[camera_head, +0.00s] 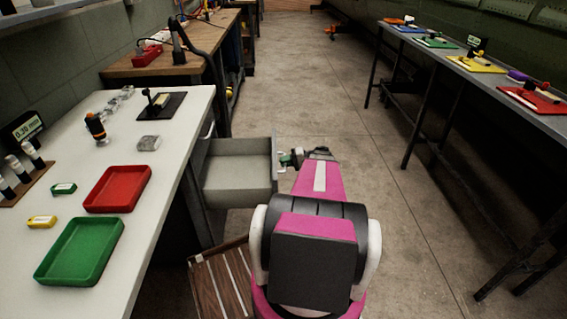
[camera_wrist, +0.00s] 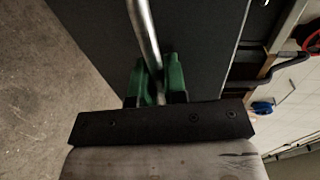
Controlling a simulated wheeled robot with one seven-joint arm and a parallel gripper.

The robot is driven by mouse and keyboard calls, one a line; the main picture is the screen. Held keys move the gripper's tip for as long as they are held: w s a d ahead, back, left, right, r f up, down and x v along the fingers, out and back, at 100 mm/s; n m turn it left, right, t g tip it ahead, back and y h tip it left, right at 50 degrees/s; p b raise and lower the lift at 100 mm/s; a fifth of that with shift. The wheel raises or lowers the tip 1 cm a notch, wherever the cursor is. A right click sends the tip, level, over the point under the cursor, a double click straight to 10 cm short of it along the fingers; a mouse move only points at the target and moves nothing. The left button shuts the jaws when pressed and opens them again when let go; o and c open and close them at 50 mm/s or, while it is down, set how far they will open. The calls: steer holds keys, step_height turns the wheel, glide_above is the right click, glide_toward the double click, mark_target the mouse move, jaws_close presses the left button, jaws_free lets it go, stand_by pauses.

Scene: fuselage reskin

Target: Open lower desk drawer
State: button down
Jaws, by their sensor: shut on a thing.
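A grey desk drawer (camera_head: 238,175) is pulled out from under the white desk (camera_head: 172,130), and its inside looks empty. My gripper (camera_head: 291,158) is at the outer face of this drawer. In the wrist view the green fingers (camera_wrist: 156,82) of my gripper are shut on a round metal drawer handle (camera_wrist: 143,28), one finger on each side. The dark drawer front (camera_wrist: 200,45) lies behind the handle. Another handle (camera_head: 208,131) shows higher up under the desk edge.
On the desk are a red tray (camera_head: 118,188), a green tray (camera_head: 80,250) and small items. A slatted wooden piece (camera_head: 222,285) stands near my arm. A metal table (camera_head: 450,75) stands at right. The floor between is clear.

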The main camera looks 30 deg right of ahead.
steer(key=c, duration=1.2)
jaws_free()
steer(key=v, duration=1)
steer(key=shift+d, duration=0.35)
steer(key=shift+s+r, duration=0.1)
steer(key=shift+s, duration=0.1)
